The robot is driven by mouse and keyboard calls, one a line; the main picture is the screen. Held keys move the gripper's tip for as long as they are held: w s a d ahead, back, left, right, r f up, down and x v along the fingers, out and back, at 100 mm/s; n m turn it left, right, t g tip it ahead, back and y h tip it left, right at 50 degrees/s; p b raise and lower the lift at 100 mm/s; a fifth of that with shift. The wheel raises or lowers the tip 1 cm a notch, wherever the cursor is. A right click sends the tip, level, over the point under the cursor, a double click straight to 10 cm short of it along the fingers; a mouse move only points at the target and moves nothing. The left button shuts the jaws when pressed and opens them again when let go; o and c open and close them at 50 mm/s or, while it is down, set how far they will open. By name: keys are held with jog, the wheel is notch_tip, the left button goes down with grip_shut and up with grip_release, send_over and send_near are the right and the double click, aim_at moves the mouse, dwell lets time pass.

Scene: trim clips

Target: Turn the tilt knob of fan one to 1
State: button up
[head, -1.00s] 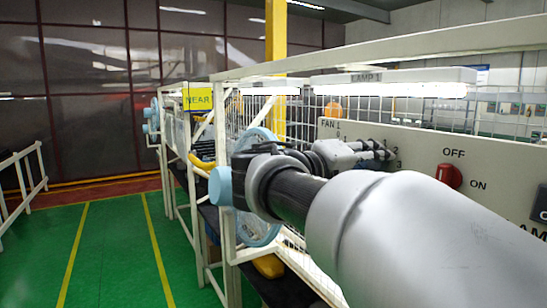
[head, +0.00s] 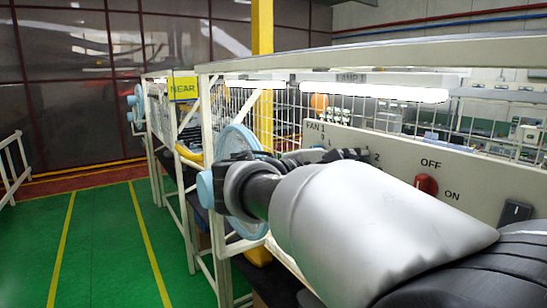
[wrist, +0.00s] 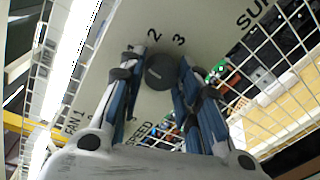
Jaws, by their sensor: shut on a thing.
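In the wrist view a round dark knob (wrist: 159,71) sits on the pale panel between the two fingers of my gripper (wrist: 158,75). My gripper is shut on this knob. The numbers 1, 2 and 3 are printed around it, and a pointer mark is not clear. Part of the word SPEED shows below, and FAN 1 at the left; I cannot read a tilt label. In the head view the FAN 1 panel (head: 396,150) is at the right, and my arm hides the knob. The fan's light-blue ring (head: 236,137) stands behind my arm.
A red OFF/ON switch (head: 426,185) and a black switch (head: 515,213) are on the same panel at the right. A white wire-mesh frame surrounds the fan. A yellow NEAR sign (head: 183,88) hangs at the left. The green floor (head: 105,240) at the left is clear.

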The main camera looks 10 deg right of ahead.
jog(key=shift+n+p, duration=0.35)
jog(key=shift+n, duration=0.25)
jog(key=o, duration=1.1)
jog(key=shift+c, duration=0.2)
jog(key=v, duration=1.2)
